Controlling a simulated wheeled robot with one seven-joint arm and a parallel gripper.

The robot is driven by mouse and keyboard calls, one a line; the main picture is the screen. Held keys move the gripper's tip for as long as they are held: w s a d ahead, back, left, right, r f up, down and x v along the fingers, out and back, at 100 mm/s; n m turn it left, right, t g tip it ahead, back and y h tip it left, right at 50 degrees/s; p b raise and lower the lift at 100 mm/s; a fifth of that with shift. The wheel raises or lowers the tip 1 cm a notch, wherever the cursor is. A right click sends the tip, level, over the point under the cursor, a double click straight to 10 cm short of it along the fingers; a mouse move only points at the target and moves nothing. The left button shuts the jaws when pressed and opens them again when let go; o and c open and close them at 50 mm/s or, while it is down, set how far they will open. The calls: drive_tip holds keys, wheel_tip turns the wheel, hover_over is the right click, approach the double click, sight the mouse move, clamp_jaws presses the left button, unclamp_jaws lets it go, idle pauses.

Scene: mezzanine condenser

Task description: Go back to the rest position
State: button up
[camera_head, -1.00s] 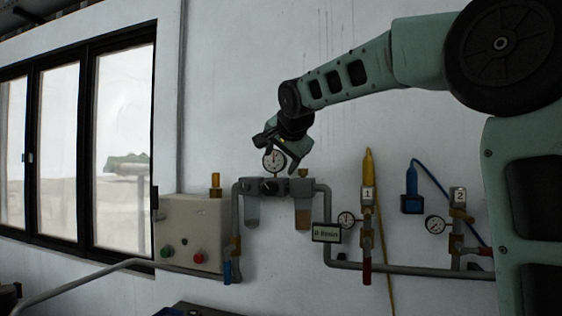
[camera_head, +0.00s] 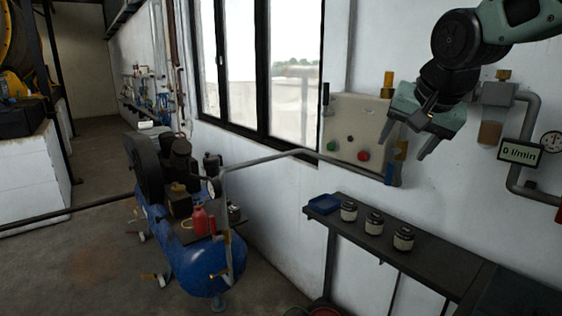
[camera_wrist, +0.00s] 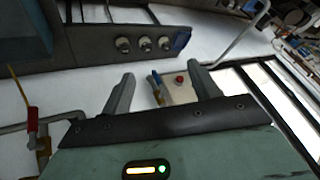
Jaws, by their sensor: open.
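My gripper (camera_head: 412,138) is open and empty at the upper right of the head view, with its two fingers pointing down. In that view it hangs in front of the right edge of the beige control box (camera_head: 350,135) on the wall. The gripper touches nothing that I can see.
A dark shelf (camera_head: 430,262) bears three small jars and a blue tray (camera_head: 323,204). A blue compressor (camera_head: 205,255) stands on the floor at left, beside a grey pipe rail (camera_head: 265,158). A flow display (camera_head: 521,151) hangs at right.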

drive_tip(key=s+a+f+n+g+y, duration=0.1)
drive_tip(key=s+a+f+n+g, duration=0.2)
drive_tip(key=s+f, duration=0.35)
drive_tip(key=s+a+f+n+g, duration=0.1)
drive_tip(key=s+a+f+n, duration=0.2)
drive_tip(key=s+a+f, duration=0.3)
drive_tip(key=s+f+n+g+h, duration=0.1)
drive_tip(key=s+f+n, duration=0.6)
drive_tip(key=s, duration=1)
drive_tip(key=shift+a+g, duration=0.25)
drive_tip(key=shift+g, duration=0.65)
